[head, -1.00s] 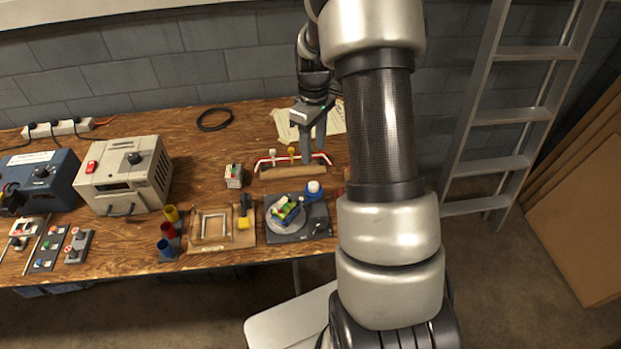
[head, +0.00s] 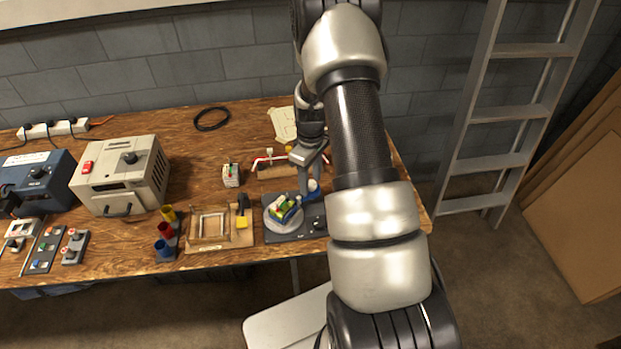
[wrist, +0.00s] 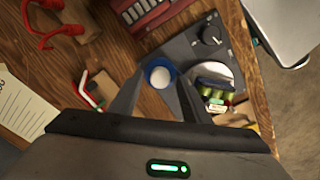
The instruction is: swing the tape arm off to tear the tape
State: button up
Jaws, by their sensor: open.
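The tape arm (head: 308,195) is blue and carries a white roll, on the right side of a dark base plate (head: 285,237). In the wrist view the blue-rimmed white roll (wrist: 160,75) lies between the tips of my open fingers. I cannot tell whether they touch it. My gripper (head: 307,181) points down at the roll and partly hides the arm in the head view. Left of it, a round grey turntable (head: 272,222) bears a pack of green cells with blue and yellow parts (head: 284,208); it also shows in the wrist view (wrist: 214,91).
A black knob (wrist: 210,36) stands on the base plate. A rack with red handles (head: 265,163) is behind. A wooden frame jig (head: 210,227) and coloured cups (head: 165,230) are to the left. A beige machine (head: 122,175) stands farther left.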

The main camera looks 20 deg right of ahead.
jog(key=c, duration=1)
jog(key=shift+c, duration=0.2)
jog(key=shift+m, duration=0.4)
jog(key=shift+m+b, duration=0.7)
jog(key=shift+m, duration=0.2)
jog(key=m+b, duration=0.1)
jog(key=m, duration=0.2)
jog(key=shift+d+m, duration=0.1)
jog(key=shift+m, duration=0.3)
jog(key=m+b, duration=0.1)
jog(key=m, duration=0.4)
jog(key=shift+m, duration=0.4)
jog(key=o, duration=1)
